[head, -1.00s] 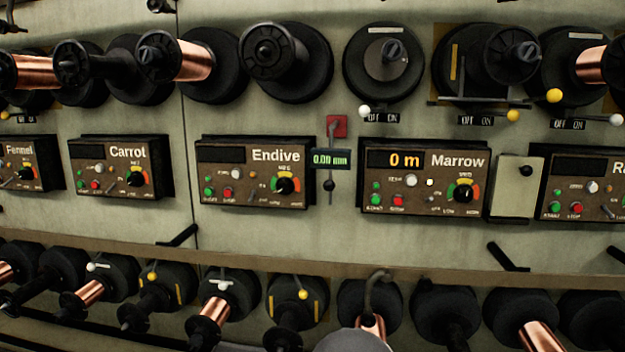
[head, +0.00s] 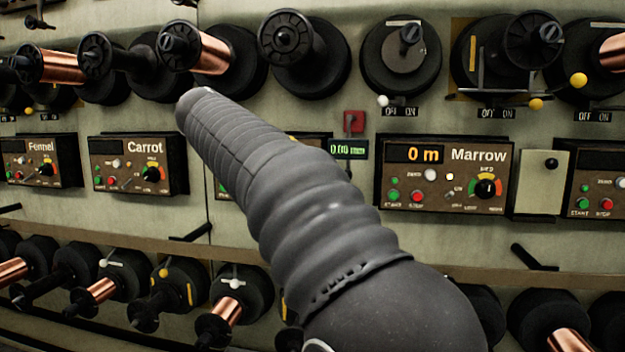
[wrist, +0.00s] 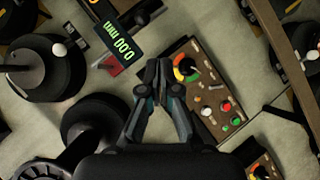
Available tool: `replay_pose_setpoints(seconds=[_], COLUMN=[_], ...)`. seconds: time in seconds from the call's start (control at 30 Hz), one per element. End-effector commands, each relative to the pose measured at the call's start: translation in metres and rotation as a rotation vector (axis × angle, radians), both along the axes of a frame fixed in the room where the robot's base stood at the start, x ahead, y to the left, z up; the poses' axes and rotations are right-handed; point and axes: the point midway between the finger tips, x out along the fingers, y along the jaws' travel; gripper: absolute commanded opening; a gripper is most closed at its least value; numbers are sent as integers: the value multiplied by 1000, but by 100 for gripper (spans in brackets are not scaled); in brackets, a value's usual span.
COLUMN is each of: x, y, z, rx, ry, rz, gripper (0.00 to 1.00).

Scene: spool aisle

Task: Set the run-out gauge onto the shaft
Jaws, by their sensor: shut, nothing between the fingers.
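The run-out gauge (head: 348,149) hangs on a red wall mount (head: 354,122) left of the Marrow panel. Its green display reads 0.00 mm, and part of it is behind my arm in the head view. In the wrist view the gauge (wrist: 115,38) is above and left of my gripper (wrist: 158,70). My gripper's fingers are together and empty, apart from the gauge. The shaft above the Marrow panel (head: 408,38) stands out from a grey disc and carries no spool. It also seems to show at the left of the wrist view (wrist: 22,68). The head view does not show my gripper.
The Marrow panel (head: 446,175) reads 0 m, with a white-knobbed lever (head: 383,101) above it. The Endive panel (wrist: 205,92) lies right of my gripper in the wrist view. A black spool (head: 290,40) projects nearby. A lower spool row and ledge run below.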

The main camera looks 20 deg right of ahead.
Motion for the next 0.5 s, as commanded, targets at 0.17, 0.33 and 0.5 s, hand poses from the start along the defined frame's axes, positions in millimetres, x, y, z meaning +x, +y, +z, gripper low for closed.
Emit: replay_pose_setpoints(seconds=[0.17, 0.33, 0.5], x=[20, 24, 24], y=[5, 6, 5], z=[17, 23, 23], rx=[-76, -96, -96], ry=[-53, -68, -68], rz=[-54, -70, -70], gripper=[0, 0, 0])
